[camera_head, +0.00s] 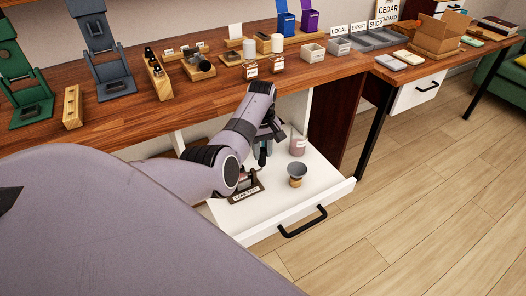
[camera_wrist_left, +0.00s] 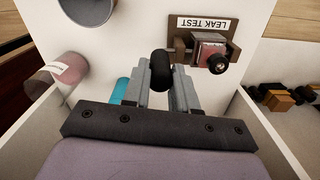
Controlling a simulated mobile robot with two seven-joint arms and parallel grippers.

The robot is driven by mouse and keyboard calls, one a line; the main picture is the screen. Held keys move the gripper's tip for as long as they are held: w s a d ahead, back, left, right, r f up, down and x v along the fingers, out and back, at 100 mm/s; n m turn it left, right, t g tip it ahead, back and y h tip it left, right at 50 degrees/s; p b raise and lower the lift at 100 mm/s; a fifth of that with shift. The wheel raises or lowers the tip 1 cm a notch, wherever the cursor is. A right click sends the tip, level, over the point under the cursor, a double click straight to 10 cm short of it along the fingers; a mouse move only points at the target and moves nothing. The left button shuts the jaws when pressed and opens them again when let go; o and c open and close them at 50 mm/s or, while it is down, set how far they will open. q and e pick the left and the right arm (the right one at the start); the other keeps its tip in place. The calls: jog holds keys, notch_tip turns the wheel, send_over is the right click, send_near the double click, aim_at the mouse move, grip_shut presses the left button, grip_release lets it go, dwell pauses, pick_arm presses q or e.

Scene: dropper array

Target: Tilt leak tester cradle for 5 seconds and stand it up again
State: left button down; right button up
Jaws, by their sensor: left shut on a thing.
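The leak tester cradle, with its brown plate reading LEAK TEST (camera_wrist_left: 205,25), is inside the open white drawer; its sign also shows in the head view (camera_head: 246,193). In the left wrist view a small reddish bottle with a black cap (camera_wrist_left: 217,62) sits in the cradle. I cannot tell how far it is tilted. A black handle (camera_wrist_left: 160,70) stands at the cradle's side. My left gripper (camera_wrist_left: 163,85) is shut on this handle. In the head view my left gripper (camera_head: 262,158) points down into the drawer, its fingertips partly hidden. My right gripper is not in view.
The drawer (camera_head: 262,222) also holds a pink labelled jar (camera_head: 298,143) and a dark funnel-like cup (camera_head: 297,169). A teal object (camera_wrist_left: 121,90) is close beside my fingers. The wooden bench (camera_head: 190,112) above carries bottles, stands and trays. Drawer walls surround the gripper.

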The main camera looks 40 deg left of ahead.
pick_arm(q)
jog(key=shift+a+f, duration=0.1)
dwell(0.3)
jog(key=c, duration=0.9)
grip_release()
jog(key=shift+w, duration=0.1)
jog(key=r+p, duration=0.1)
jog(key=r, duration=0.6)
jog(key=shift+a+r, duration=0.1)
jog(key=shift+a, duration=0.1)
